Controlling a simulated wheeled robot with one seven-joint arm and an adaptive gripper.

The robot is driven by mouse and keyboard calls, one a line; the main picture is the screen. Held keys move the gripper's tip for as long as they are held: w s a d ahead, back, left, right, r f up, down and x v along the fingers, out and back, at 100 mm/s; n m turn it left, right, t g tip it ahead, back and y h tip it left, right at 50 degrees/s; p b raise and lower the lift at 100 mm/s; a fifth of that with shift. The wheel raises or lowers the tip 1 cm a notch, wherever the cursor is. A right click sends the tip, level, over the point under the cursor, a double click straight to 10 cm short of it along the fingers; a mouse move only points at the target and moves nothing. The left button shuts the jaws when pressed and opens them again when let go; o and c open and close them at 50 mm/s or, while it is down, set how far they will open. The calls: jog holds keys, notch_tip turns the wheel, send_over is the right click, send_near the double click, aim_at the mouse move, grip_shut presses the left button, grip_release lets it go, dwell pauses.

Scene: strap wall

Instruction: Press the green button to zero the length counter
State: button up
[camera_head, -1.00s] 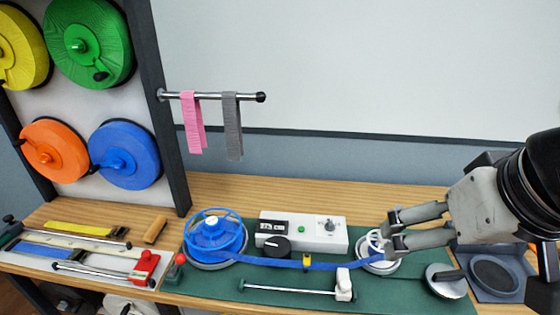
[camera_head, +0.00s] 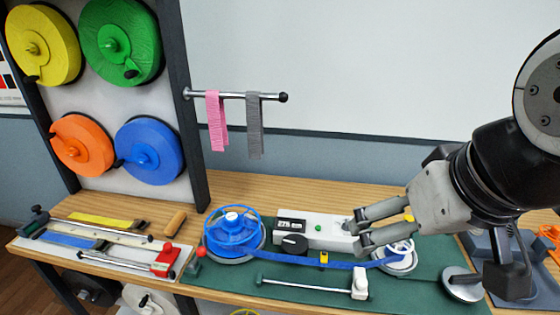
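The green button (camera_head: 318,228) sits on top of the white counter box (camera_head: 334,222), in its middle. The box's dark display (camera_head: 291,225) shows a number that looks like 275 cm. My gripper (camera_head: 356,238) is over the right end of the box, to the right of the button and apart from it. Its two fingers are spread with a gap between them and hold nothing that I can see. They hide the silver knob area at the box's right end.
A blue reel (camera_head: 232,235) stands left of the box, with a blue strap (camera_head: 340,265) running in front of it to a white reel (camera_head: 399,262). A black knob (camera_head: 294,244) stands before the display. A metal rod (camera_head: 308,287) lies in front.

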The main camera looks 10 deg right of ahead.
jog(key=shift+s+r, duration=0.2)
jog(key=shift+s, duration=0.2)
jog(key=c, duration=0.4)
jog(key=shift+w, duration=0.15)
jog(key=c, duration=0.5)
grip_shut()
